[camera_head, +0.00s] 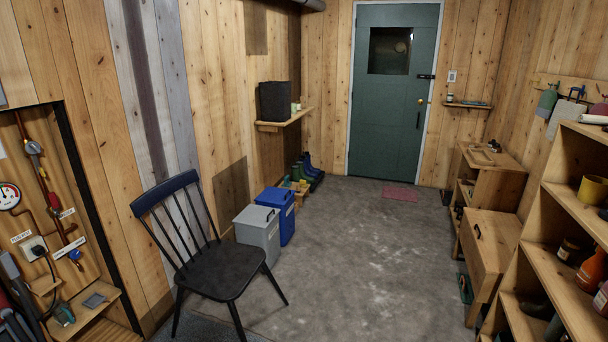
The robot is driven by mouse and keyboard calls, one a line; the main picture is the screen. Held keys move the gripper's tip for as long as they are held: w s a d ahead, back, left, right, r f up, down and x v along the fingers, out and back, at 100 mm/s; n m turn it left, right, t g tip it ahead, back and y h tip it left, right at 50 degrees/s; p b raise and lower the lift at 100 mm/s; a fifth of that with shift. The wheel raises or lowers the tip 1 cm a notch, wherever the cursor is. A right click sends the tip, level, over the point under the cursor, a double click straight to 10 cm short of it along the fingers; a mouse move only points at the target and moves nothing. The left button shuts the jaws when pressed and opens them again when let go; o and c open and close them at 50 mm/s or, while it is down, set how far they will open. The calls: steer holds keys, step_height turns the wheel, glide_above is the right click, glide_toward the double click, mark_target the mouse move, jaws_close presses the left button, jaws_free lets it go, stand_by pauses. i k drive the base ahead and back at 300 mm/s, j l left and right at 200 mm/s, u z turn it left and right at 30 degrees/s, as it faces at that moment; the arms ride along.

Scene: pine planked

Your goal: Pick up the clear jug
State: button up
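I cannot make out a clear jug with certainty. A small greenish, see-through-looking container (64,314) stands on a low wooden ledge at the bottom left; it is too small to tell if it is a jug. Small pale items (297,106) sit beside a dark box on the wall shelf, also too small to identify. My gripper is not in view.
A black chair (222,271) stands at the left, before grey (257,232) and blue (279,215) bins. Wooden shelves (558,262) with bottles and pots line the right.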

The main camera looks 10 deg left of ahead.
mark_target(62, 313)
steer(key=i+j+u, duration=0.1)
steer(key=i+u, duration=0.3)
steer(key=i, duration=0.15)
steer(key=i+u, duration=0.45)
steer(key=i+l+u, duration=0.4)
steer(key=i, duration=0.2)
steer(key=i+j+u, duration=0.25)
steer(key=i+u, duration=0.15)
steer(key=i, duration=0.2)
steer(key=i+u, duration=0.4)
steer(key=i, duration=0.25)
steer(key=i+l+u, duration=0.1)
steer(key=i+u, duration=0.3)
steer(key=i, duration=0.25)
steer(key=i+l+u, duration=0.15)
steer(key=i+u, duration=0.25)
steer(key=i, duration=0.3)
